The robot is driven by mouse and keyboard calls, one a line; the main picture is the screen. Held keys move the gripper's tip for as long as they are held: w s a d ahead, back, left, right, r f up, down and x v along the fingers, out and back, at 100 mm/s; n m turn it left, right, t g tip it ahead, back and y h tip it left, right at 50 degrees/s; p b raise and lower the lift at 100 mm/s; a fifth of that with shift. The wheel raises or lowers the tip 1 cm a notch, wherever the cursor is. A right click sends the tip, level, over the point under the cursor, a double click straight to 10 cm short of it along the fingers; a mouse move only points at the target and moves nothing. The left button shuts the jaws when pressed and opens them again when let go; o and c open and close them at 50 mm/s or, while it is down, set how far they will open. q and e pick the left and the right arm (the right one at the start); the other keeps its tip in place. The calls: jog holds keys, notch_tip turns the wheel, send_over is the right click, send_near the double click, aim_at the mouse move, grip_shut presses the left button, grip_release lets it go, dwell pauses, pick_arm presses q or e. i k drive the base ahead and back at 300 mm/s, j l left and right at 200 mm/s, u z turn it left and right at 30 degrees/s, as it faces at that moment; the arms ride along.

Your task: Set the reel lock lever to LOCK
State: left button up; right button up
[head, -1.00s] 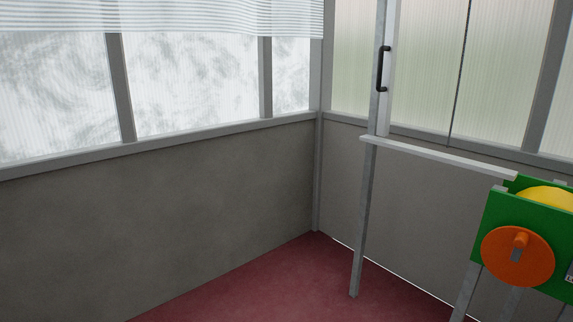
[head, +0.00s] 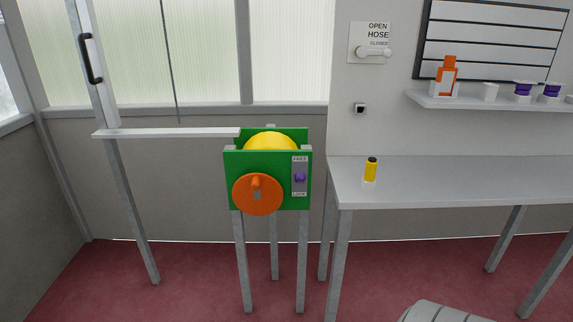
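The reel stand has a green box (head: 235,163) on metal legs, with a yellow reel (head: 271,142) showing at its top. An orange crank disc (head: 242,205) with a knob (head: 256,182) is on its front. Right of the disc is a grey label plate (head: 299,161) with a small purple lever (head: 300,177). The plate seems to read FREE at the top and LOCK at the bottom. The lever sits about midway between the words; its exact setting is too small to tell. Neither of my grippers shows in the head view.
A grey bench (head: 440,178) stands right of the reel, holding a yellow bottle (head: 371,170). A rail (head: 165,132) runs left from the reel to a post. Red floor (head: 190,285) in front is open.

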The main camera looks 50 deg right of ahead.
aim_at(301, 177)
jog(key=z, duration=1.65)
